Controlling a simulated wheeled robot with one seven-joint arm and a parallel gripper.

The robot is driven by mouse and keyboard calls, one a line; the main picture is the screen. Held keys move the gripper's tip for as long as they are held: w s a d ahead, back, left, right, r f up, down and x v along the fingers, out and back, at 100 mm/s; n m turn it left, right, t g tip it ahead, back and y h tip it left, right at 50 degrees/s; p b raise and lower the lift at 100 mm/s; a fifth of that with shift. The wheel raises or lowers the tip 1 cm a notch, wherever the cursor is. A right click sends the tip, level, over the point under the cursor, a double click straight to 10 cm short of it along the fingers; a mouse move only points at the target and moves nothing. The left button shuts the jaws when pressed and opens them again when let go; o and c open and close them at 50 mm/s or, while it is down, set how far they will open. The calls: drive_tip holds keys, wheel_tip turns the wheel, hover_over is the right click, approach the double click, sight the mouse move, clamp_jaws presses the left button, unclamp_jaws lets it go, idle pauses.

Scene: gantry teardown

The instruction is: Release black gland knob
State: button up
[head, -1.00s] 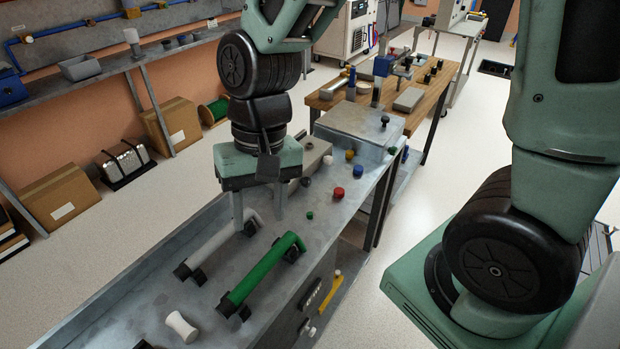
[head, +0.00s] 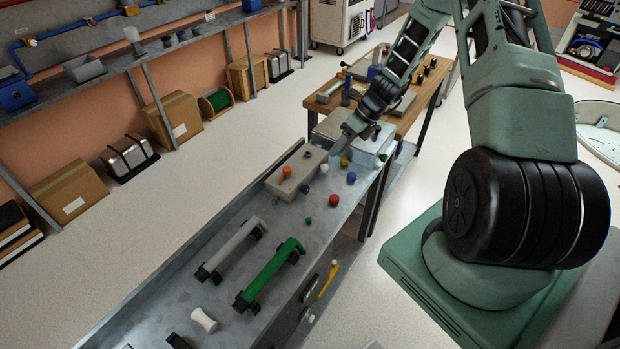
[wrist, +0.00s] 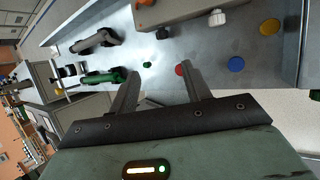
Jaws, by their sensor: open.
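Another dark knob (head: 377,129) is on top of the metal box at the bench's far end, close to my gripper. I cannot tell which of these is the gland knob. My gripper (head: 338,147) is over the far part of the bench, near the metal box and grey block. In the wrist view its two fingers (wrist: 158,82) are apart, with nothing between them.
An orange knob (head: 287,171) is on the grey block. White (head: 324,168), yellow (head: 344,161), blue (head: 351,177), red (head: 333,200) and green (head: 308,220) knobs are nearby. A grey handle (head: 233,247) and a green handle (head: 270,271) lie nearer. A wooden table (head: 400,128) stands beyond.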

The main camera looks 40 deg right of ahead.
drive_tip(key=p, duration=0.5)
approach(305, 189)
drive_tip(key=x, duration=0.5)
drive_tip(key=d+x, duration=0.1)
drive_tip(key=x, duration=0.2)
drive_tip(key=shift+w+a+f, duration=0.1)
drive_tip(key=shift+f, duration=0.45)
drive_tip(key=c, duration=1)
